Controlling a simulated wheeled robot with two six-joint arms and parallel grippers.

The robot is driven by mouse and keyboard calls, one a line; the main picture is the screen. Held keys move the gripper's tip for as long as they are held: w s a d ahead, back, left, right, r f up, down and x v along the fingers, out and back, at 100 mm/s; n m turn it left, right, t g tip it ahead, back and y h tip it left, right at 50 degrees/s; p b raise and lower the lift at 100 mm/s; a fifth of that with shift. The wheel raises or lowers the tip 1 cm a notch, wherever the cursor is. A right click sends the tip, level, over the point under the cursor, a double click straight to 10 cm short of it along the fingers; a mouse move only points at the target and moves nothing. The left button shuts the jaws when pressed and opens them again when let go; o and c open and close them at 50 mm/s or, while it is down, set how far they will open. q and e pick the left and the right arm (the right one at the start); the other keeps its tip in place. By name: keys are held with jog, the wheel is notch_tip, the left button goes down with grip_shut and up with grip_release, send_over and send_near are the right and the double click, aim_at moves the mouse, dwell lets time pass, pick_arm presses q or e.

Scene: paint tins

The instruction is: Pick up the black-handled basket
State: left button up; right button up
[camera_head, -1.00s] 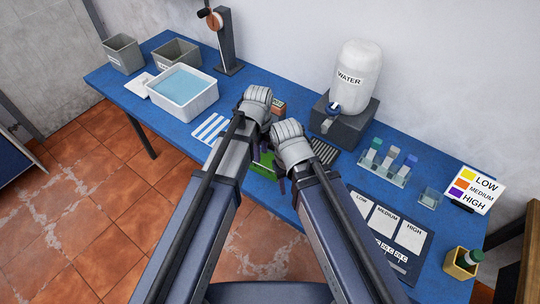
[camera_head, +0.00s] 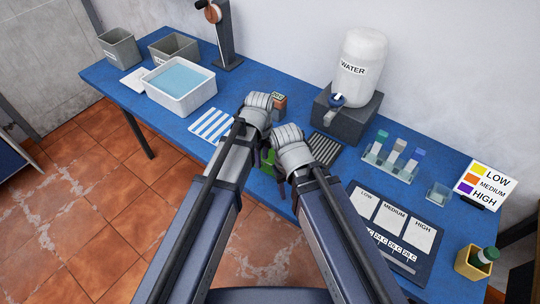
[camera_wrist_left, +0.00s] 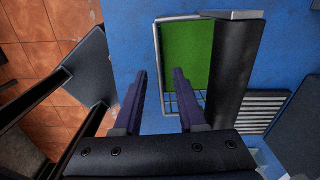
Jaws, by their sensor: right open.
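A wire basket (camera_wrist_left: 160,60) with a green inside sits on the blue table in the left wrist view. A thick black bar with grey ends (camera_wrist_left: 230,75), which looks like its handle, runs along its right side. In the head view only a green patch of the basket (camera_head: 268,158) shows between my arms. My left gripper (camera_wrist_left: 159,75) is open and empty, its two dark fingers spread beside and partly over the basket's near-left edge, left of the black bar. My right gripper (camera_head: 283,184) is beside the basket, mostly hidden by its own wrist.
A white tub of blue liquid (camera_head: 160,99) and striped cloth (camera_head: 211,125) are left. A water dispenser (camera_head: 357,80), dark ribbed mat (camera_head: 325,148), tube rack (camera_head: 400,172) and label board (camera_head: 400,250) are right. The table's front edge is close to my arms.

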pick_arm(q)
notch_tip(320, 180, down, 2)
jog(key=shift+f+b, duration=0.1)
jog(key=shift+b, duration=0.5)
grip_shut()
dwell(1.0)
